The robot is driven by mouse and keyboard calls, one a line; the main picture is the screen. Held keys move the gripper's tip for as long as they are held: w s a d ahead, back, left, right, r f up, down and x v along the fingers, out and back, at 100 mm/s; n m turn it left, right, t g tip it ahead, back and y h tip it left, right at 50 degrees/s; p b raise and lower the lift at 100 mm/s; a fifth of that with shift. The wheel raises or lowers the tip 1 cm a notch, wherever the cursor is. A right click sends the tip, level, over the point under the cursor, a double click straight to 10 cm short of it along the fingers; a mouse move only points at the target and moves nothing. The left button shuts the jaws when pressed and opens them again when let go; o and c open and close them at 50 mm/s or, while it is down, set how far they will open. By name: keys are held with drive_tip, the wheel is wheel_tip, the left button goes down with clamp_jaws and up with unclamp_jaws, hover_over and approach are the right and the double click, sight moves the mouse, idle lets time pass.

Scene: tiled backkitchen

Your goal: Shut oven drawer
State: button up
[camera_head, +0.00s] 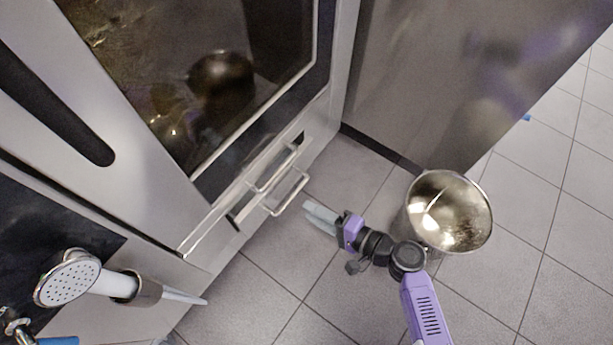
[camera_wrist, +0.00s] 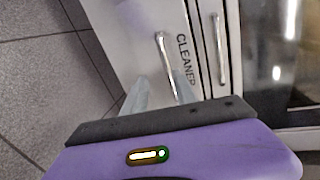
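At the base of the steel oven (camera_head: 215,180), two narrow panels with bar handles show: an upper handle (camera_head: 274,168) and a lower, further-out handle (camera_head: 288,193). In the wrist view, the panel marked "CLEANER" (camera_wrist: 140,42) has a handle (camera_wrist: 163,55), with a second handle (camera_wrist: 218,50) to its right. I cannot tell clearly which panel is the drawer or how far it stands out. My gripper (camera_head: 310,213) is low over the floor, just right of the lower handle. Its pale fingers (camera_wrist: 160,93) are apart and in front of the CLEANER panel; no grasp is visible.
A shiny metal pot or bin (camera_head: 447,212) stands on the floor right of my gripper. A steel cabinet (camera_head: 430,75) stands beside the oven. A spray head (camera_head: 68,278) is at lower left.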

sight(293, 193)
drive_tip(key=shift+n+t, duration=0.3)
drive_tip(key=shift+n, duration=0.1)
drive_tip(key=x, duration=0.2)
drive_tip(key=b+x, duration=0.1)
drive_tip(key=x, duration=0.2)
drive_tip(key=w+r+b+x, duration=0.1)
drive_tip(key=x, duration=0.1)
drive_tip(key=shift+w, duration=0.35)
clamp_jaws()
idle(1.0)
